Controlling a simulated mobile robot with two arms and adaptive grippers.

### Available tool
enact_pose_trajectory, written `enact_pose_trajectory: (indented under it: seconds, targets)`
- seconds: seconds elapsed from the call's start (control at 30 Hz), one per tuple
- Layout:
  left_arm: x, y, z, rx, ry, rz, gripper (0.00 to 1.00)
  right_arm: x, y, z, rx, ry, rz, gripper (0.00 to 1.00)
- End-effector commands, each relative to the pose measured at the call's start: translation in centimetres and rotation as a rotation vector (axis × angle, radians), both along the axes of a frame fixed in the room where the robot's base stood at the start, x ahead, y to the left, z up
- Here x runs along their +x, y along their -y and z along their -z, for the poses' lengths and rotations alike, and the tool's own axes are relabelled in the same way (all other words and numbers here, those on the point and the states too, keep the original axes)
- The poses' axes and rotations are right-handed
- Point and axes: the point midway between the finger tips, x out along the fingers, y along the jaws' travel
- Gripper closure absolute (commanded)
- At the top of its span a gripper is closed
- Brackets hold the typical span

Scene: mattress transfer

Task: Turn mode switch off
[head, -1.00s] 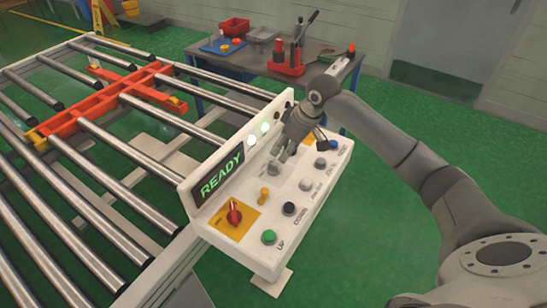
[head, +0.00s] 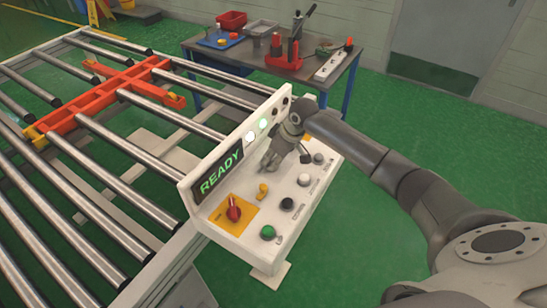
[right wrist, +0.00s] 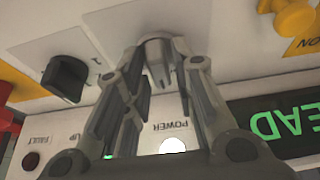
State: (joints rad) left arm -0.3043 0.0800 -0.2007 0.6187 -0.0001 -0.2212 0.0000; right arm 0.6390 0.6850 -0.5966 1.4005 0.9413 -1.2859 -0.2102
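The control panel (head: 270,228) has a row of knobs and buttons and a lit READY display (head: 221,172). My right gripper (head: 270,165) reaches down over the panel's middle. In the right wrist view my right gripper (right wrist: 165,75) has its fingers apart on both sides of a grey knob (right wrist: 160,58); contact is not clear. A black knob (right wrist: 65,78) is beside it, and a yellow knob (right wrist: 292,15) is on the other side; it also shows in the head view (head: 262,191). I cannot read which knob is the mode switch. My left gripper is not in view.
A red knob (head: 233,209) on a yellow plate and a green button (head: 268,232) are at the panel's near end. A roller conveyor (head: 85,190) with an orange frame (head: 95,104) is at left. A workbench (head: 330,88) with tools stands behind.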

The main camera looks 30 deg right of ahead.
Motion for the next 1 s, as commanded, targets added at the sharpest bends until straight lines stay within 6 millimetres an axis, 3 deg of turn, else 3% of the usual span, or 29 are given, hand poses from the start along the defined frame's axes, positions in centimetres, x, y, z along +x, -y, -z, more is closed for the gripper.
enact_pose_trajectory:
  seconds: [0.17, 0.57, 1.0]
  targets:
    - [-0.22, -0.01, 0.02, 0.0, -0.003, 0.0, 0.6, -0.01, 0.02, -0.02, 0.0, 0.0, 0.0, 1.0]
    - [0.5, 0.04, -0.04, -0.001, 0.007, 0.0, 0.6, 0.02, 0.06, -0.01, 0.001, -0.002, -0.054, 1.0]
    - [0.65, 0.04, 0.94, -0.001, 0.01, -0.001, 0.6, 0.19, 0.08, 0.14, 0.002, 0.0, -0.39, 1.0]
